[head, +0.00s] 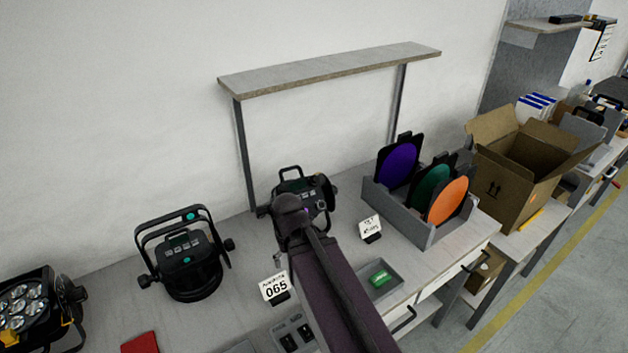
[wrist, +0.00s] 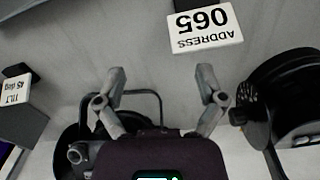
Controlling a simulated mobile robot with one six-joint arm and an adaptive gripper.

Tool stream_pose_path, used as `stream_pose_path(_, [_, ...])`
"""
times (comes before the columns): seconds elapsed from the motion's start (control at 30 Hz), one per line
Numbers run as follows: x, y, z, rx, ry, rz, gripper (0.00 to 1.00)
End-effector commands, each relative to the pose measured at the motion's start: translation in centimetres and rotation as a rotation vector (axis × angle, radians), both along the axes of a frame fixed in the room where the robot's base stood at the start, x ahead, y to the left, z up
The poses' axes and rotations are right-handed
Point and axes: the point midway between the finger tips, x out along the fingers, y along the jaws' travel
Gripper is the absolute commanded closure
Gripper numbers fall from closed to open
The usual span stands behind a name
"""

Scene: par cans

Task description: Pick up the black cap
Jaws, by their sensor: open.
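I cannot make out a separate black cap for certain in either view. In the wrist view my gripper (wrist: 162,75) is open, with its two grey fingers apart and nothing between them. A black par can (wrist: 75,140) with a wire-like handle lies behind the fingers, partly hidden by my wrist.
An "ADDRESS 065" card (head: 275,288) and a smaller card (head: 370,228) stand on the bench. A shallow tray (head: 395,280) holds a green item. A grey rack (head: 415,228) with colored filters and an open cardboard box (head: 525,190) stand right. The shelf (head: 330,70) overhangs the back.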

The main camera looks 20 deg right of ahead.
Motion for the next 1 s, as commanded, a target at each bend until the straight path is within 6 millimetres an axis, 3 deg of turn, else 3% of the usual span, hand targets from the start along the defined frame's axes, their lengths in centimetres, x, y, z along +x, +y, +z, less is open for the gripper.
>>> stream_pose_path(0.37, [5.3, -2.6, 5.8, 0.001, 0.0, 0.0, 0.09])
stream_pose_path(1.0, [17.0, -11.7, 18.5, 0.002, 0.0, 0.003, 0.09])
